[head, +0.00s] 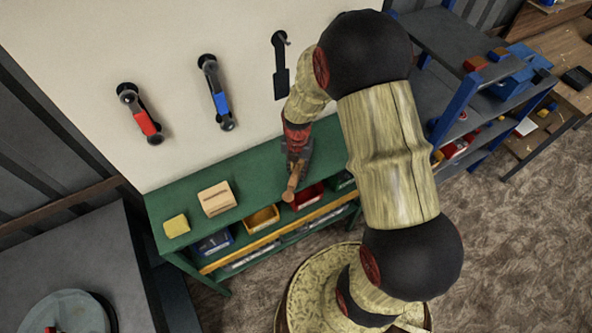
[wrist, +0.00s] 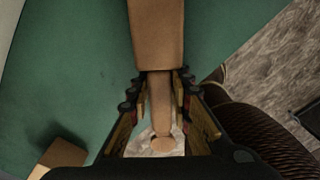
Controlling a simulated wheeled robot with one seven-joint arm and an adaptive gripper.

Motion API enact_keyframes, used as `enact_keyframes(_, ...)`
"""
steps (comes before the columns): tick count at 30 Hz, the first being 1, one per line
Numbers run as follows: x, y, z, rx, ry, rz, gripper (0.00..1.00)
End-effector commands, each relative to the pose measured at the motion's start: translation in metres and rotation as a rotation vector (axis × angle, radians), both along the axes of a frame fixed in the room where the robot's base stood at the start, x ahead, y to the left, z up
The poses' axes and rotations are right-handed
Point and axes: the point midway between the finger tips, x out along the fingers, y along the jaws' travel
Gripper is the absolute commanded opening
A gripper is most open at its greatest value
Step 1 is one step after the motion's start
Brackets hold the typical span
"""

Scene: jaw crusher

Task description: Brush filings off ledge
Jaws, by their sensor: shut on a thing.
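My gripper (head: 297,160) is over the green bench top (head: 262,176), which I take to be the ledge. In the wrist view, my gripper (wrist: 160,82) is shut on the narrow handle of a brown wooden tool (wrist: 156,32), apparently the brush. Its wider part extends away beyond the fingertips, and its rounded handle end lies between the fingers. It also shows as a brown piece (head: 292,185) in the head view. Bristles are not visible. I cannot tell whether the brush touches the green surface. No filings can be made out in either view.
A slotted wooden block (head: 217,199) and a yellow block (head: 176,225) stand on the bench's left part. Bins, including a yellow one (head: 262,218), sit below. Red (head: 146,123) and blue (head: 220,103) handled tools hang on the pale wall. A blue-framed shelf (head: 450,120) stands right.

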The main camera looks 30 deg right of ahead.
Motion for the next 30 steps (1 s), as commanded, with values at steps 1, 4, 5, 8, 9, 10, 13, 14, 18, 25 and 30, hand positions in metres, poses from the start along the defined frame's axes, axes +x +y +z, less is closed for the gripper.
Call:
enact_keyframes(1,-0.001,0.003,0.000,0.001,0.002,0.002,0.00)
enact_keyframes(4,-0.001,0.011,0.000,0.001,0.002,0.003,0.00)
enact_keyframes(5,-0.001,0.013,0.001,0.000,0.001,0.002,0.00)
enact_keyframes(8,0.000,0.022,0.001,0.001,0.001,0.003,0.00)
enact_keyframes(9,0.000,0.025,0.002,0.000,0.000,0.003,0.00)
enact_keyframes(10,0.000,0.027,0.002,0.000,0.000,0.002,0.00)
enact_keyframes(13,0.000,0.032,0.002,0.000,0.000,0.002,0.00)
enact_keyframes(14,0.000,0.032,0.002,0.000,0.000,0.002,0.00)
enact_keyframes(18,0.000,0.036,0.002,0.000,0.000,0.001,0.00)
enact_keyframes(25,0.000,0.053,0.000,0.001,-0.001,0.003,0.00)
enact_keyframes(30,0.000,0.065,-0.001,0.000,0.000,0.002,0.00)
